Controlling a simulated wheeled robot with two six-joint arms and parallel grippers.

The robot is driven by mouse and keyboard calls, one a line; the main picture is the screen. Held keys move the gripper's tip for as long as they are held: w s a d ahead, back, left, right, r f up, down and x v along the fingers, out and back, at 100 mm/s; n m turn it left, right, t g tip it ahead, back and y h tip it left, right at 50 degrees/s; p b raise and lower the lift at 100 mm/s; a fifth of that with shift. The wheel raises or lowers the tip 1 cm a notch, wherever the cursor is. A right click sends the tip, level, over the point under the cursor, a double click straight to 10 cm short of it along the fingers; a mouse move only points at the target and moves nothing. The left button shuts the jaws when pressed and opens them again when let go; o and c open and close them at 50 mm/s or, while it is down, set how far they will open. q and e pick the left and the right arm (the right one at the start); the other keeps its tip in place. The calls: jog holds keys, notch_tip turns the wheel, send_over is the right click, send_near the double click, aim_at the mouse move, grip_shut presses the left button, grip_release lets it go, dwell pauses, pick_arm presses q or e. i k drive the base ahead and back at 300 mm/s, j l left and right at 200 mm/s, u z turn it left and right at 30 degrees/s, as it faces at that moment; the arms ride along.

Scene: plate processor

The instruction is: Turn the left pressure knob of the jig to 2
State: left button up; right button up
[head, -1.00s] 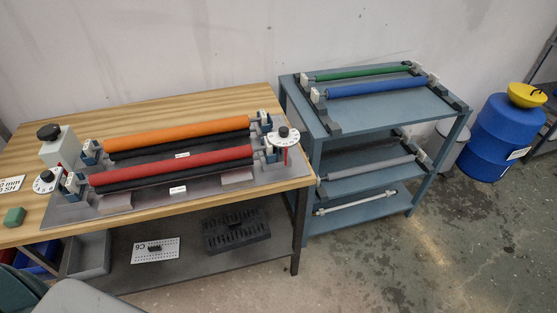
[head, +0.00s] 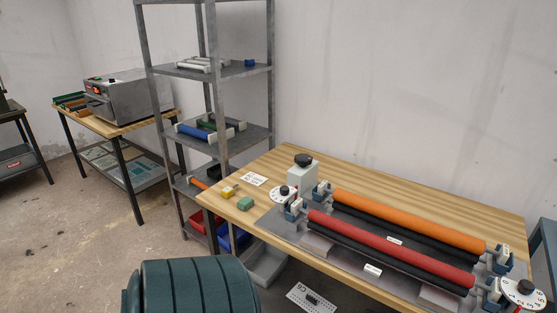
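The jig (head: 340,250) stands on the wooden table, with an orange roller (head: 405,220) and a red roller (head: 385,247) lying across it above dark rollers. The left pressure knob (head: 283,194) is a white dial with a dark centre at the jig's left end. Its markings are too small to read. A second white dial, the right knob (head: 523,291), sits at the jig's right end, cut near the picture's edge. No gripper shows in the head view.
A white box with a black knob (head: 303,174) stands behind the left dial. Green (head: 245,203) and yellow (head: 228,191) blocks and a label card (head: 253,179) lie left of it. A grey shelf rack (head: 213,133) stands behind the table's left end. Open floor (head: 70,245) lies left.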

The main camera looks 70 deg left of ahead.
aim_at(280, 195)
jog(key=u, duration=1.8)
